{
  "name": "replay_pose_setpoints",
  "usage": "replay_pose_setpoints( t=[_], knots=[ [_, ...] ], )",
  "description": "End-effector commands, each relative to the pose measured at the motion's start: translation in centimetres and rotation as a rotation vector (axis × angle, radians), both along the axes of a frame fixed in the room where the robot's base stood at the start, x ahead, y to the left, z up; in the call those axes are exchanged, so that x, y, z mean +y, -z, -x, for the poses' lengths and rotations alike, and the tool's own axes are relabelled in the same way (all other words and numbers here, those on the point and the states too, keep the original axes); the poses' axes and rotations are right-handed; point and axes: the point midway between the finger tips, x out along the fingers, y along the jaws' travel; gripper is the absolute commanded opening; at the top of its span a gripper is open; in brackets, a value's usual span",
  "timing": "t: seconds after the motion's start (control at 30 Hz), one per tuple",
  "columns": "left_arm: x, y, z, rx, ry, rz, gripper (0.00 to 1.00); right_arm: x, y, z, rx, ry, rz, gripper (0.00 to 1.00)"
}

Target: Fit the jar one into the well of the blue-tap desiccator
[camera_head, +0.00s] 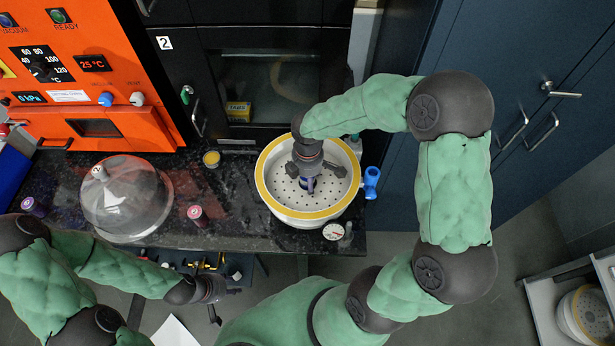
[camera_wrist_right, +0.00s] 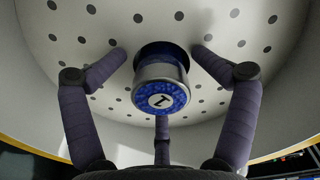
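The blue-tap desiccator (camera_head: 262,197) is a white bowl with a yellow rim, a perforated plate and a blue tap (camera_head: 371,180) on its right side. Jar one (camera_wrist_right: 162,97), with blue contents and a "1" on its top, stands upright at a dark round well (camera_wrist_right: 158,50) in the plate. How deep it sits is hard to tell. My right gripper (camera_head: 312,178) reaches down into the bowl. In the right wrist view its fingers (camera_wrist_right: 160,85) are spread around the jar, apart from it. My left gripper (camera_head: 222,298) is empty, fingers apart, beside the bench's front edge.
A clear dome lid (camera_head: 125,200) lies on the black bench at left. A purple-topped jar (camera_head: 32,206), a red-topped jar (camera_head: 197,214) and a yellow jar (camera_head: 211,159) stand apart. A round gauge (camera_head: 333,231) is near the bowl's front. An orange oven (camera_head: 95,70) stands behind.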

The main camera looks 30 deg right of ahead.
Motion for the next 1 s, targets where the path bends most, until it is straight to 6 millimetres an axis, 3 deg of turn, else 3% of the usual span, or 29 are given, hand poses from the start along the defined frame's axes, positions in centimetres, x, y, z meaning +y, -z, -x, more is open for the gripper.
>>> replay_pose_setpoints(
  t=[0.03,0.27,0.43,1.0],
  knots=[
    [0.0,0.0,0.0,0.000,0.000,0.000,0.40,0.2,0.6,0.7,0.022,-0.005,-0.001,0.68],
    [0.0,0.0,0.0,0.000,0.000,0.000,0.40,0.2,0.5,0.8,0.023,-0.005,0.000,0.68],
    [0.0,-0.7,0.0,0.000,0.000,0.000,0.40,0.2,-0.6,0.7,0.021,-0.004,0.000,0.68],
    [0.0,-3.4,0.0,0.000,0.000,0.000,0.40,0.0,-11.4,0.2,0.006,-0.002,0.001,0.68]
  ],
)
